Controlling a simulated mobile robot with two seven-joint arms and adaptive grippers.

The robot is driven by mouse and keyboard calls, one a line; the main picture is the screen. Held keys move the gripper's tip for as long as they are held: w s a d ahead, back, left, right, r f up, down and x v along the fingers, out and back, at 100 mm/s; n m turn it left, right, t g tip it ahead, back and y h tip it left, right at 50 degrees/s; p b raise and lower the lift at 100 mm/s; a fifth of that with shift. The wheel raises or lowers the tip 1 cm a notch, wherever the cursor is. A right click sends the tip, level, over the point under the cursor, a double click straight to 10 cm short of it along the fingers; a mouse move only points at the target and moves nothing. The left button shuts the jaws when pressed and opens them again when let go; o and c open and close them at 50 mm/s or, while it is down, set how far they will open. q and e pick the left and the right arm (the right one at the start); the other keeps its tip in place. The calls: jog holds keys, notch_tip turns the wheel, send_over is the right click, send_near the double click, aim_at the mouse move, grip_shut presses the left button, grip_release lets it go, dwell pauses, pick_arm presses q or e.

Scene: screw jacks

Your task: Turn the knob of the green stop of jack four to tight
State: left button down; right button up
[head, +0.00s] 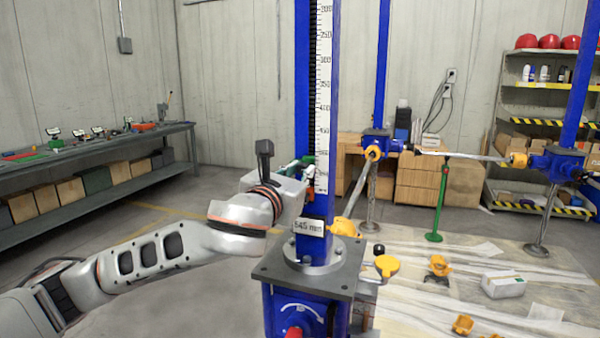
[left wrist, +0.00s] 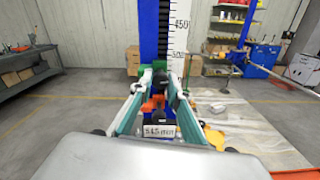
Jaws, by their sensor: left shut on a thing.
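The near jack is a blue column (head: 318,205) with a white millimetre scale (head: 323,100) on its face. A small green stop (head: 307,160) sits on the column beside the scale, mostly hidden by my left gripper. In the left wrist view, green parts of the stop (left wrist: 160,65) show against the column, with a dark knob (left wrist: 160,78) between my fingertips. My left gripper (left wrist: 160,88) is shut on this knob, coming from the left in the head view (head: 302,178). An orange-red part (left wrist: 151,105) lies just below the fingertips. The knob's tightness cannot be seen.
A millimetre plate (head: 310,227) is fixed low on the column, above a grey flange (head: 312,265). Other blue jacks (head: 376,140) stand behind on the right. A workbench (head: 95,147) runs along the left wall. Yellow parts and a white box (head: 503,285) lie on floor sheeting.

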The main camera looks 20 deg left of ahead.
pick_arm(q)
jog(key=shift+f+m, duration=0.1)
jog(key=shift+m, duration=0.6)
jog(key=c, duration=1.9)
grip_release()
jog(key=s, duration=0.7)
jog(key=shift+s+a, duration=0.15)
jog(key=shift+s, duration=0.15)
